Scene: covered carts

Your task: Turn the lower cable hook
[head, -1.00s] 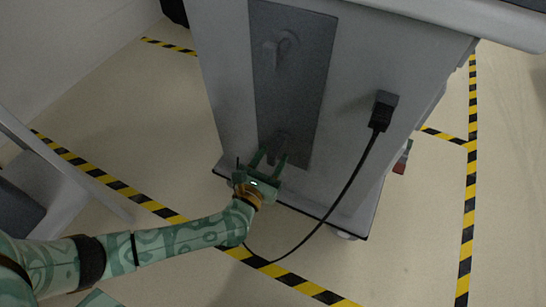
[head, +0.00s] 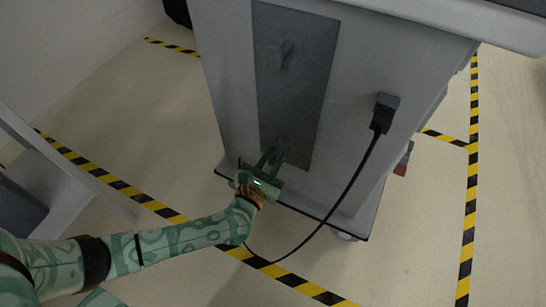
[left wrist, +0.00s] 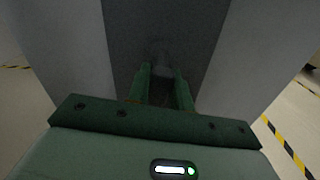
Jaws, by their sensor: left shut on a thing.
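The lower cable hook (head: 282,143) is a dark grey piece near the bottom of the dark panel (head: 291,95) on the cart's side. In the left wrist view the hook (left wrist: 160,62) shows dimly between the fingertips. My left gripper (head: 272,157) is shut on it; its green fingers hide part of the hook, and its exact angle is hard to tell. The left gripper also shows in the left wrist view (left wrist: 161,82). The upper cable hook (head: 282,54) sits near the top of the same panel. My right gripper is not in view.
The grey cart (head: 353,60) stands on a pale floor with yellow and black tape (head: 468,220). A black plug (head: 384,112) sits in the cart's side, and its cable (head: 349,187) hangs down past my left forearm. Another grey cart (head: 75,185) stands at the left.

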